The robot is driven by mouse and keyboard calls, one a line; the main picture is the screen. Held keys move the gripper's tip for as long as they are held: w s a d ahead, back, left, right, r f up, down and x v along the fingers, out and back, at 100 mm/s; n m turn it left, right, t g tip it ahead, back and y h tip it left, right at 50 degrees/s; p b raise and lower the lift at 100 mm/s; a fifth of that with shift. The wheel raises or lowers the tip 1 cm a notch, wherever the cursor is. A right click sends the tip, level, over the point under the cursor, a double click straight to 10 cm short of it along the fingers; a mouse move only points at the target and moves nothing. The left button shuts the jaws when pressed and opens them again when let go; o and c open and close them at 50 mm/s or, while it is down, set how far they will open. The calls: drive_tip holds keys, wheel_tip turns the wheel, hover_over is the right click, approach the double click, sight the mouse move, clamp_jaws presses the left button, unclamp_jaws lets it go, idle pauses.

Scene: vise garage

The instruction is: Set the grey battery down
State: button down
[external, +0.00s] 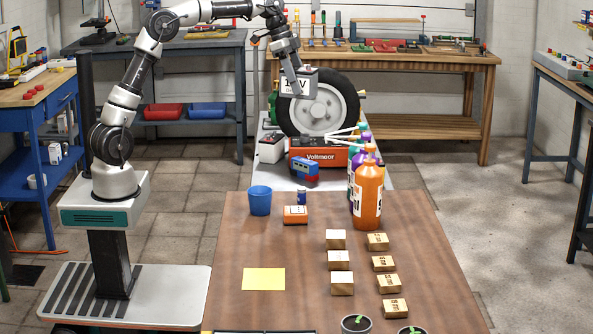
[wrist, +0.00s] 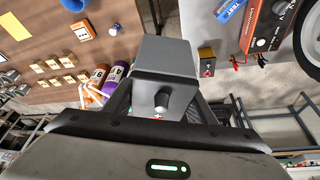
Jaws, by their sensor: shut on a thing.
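The grey battery (external: 296,85) is a boxy block with a white label, high in the external view in front of the large wheel. In the wrist view the grey battery (wrist: 166,55) fills the space between the fingers, with a dark round post facing me. My gripper (external: 292,72) is shut on it and holds it in the air, above the level of the bench. In the wrist view my gripper (wrist: 162,95) has a finger on each side of it. The battery's underside is hidden.
Below stand an orange Voltmoor box (external: 319,157), a dark-and-light box (external: 272,149) and a blue-red tester (external: 306,172). The wheel (external: 318,107) stands behind. The wooden table (external: 240,225) carries a blue cup (external: 260,200), bottles (external: 368,200), small boxes and a yellow sheet (external: 264,279).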

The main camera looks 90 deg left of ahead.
drive_tip(key=w+d+m+h+p, duration=0.1)
drive_tip(key=w+d+m, duration=0.1)
drive_tip(key=d, duration=0.6)
drive_tip(key=w+d+m+p, duration=0.1)
drive_tip(key=w+d+m, duration=0.1)
drive_tip(key=d, duration=0.5)
drive_tip(key=s+d+m+g+h+p, duration=0.1)
drive_tip(key=s+d+m+g+p, duration=0.3)
drive_tip(key=d, duration=1.4)
drive_tip(key=s+d+m+h+p, duration=0.15)
drive_tip(key=s+d+m, duration=0.45)
drive_tip(key=d, duration=1.1)
drive_tip(key=shift+y, duration=0.25)
drive_tip(key=f, duration=0.9)
drive_tip(key=f+b, duration=0.1)
drive_tip(key=f, duration=1.7)
drive_tip(key=shift+w, duration=0.3)
drive_tip(key=shift+f, duration=0.1)
drive_tip(key=shift+f, duration=0.1)
drive_tip(key=c, duration=0.8)
unclamp_jaws()
drive_tip(key=shift+f, duration=0.1)
